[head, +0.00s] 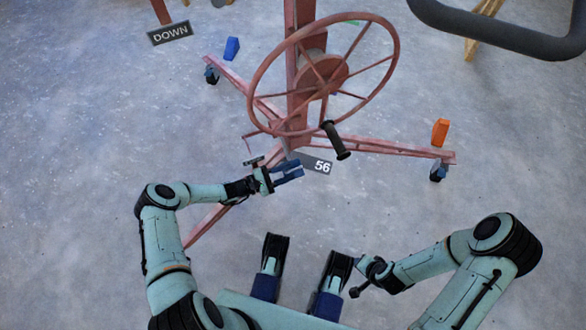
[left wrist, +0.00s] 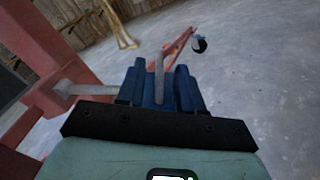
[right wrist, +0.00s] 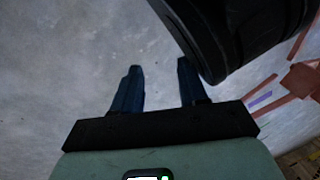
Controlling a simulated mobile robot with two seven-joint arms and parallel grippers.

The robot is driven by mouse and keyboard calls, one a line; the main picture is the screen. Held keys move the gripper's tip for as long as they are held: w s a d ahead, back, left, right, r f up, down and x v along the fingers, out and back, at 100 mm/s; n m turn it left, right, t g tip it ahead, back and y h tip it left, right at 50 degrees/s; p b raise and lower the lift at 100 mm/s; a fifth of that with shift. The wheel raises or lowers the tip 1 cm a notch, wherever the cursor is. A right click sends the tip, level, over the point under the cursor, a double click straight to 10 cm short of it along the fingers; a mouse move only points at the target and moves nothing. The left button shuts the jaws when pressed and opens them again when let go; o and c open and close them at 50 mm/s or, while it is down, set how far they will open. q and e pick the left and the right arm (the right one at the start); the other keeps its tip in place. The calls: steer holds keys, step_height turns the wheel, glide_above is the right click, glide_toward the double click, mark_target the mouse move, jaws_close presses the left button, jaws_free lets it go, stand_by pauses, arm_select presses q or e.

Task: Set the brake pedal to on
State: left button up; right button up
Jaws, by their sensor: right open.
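The panel lift has a red post (head: 292,70) with a large spoked wheel (head: 375,75). A grey bent bar (left wrist: 78,90) comes out of the post low down; it looks like the brake pedal, though its on or off state cannot be read. My left gripper (head: 290,171) is at the foot of the post; in the left wrist view its blue fingers (left wrist: 160,90) are drawn close together around the upright part of the bar. My right gripper (right wrist: 157,85) is open and empty above the floor, well away from the lift.
Red base legs (head: 390,148) spread out on casters, with an orange piece (head: 440,132) at the right caster and a blue piece (head: 232,48) at the left. The wheel's dark handle (head: 336,141) hangs near my left gripper. A "56" label (head: 318,164) and a DOWN sign (head: 170,33) show. The floor at left is clear.

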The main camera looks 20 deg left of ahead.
arm_select(q)
steer(key=p+v, duration=0.1)
steer(key=v, duration=0.8)
steer(key=shift+s+a, duration=0.2)
steer(key=shift+a, duration=0.15)
arm_select(e)
steer(key=shift+w+a+r+t, duration=0.15)
steer(key=shift+w+r+t, duration=0.35)
steer(key=shift+w+r, duration=0.7)
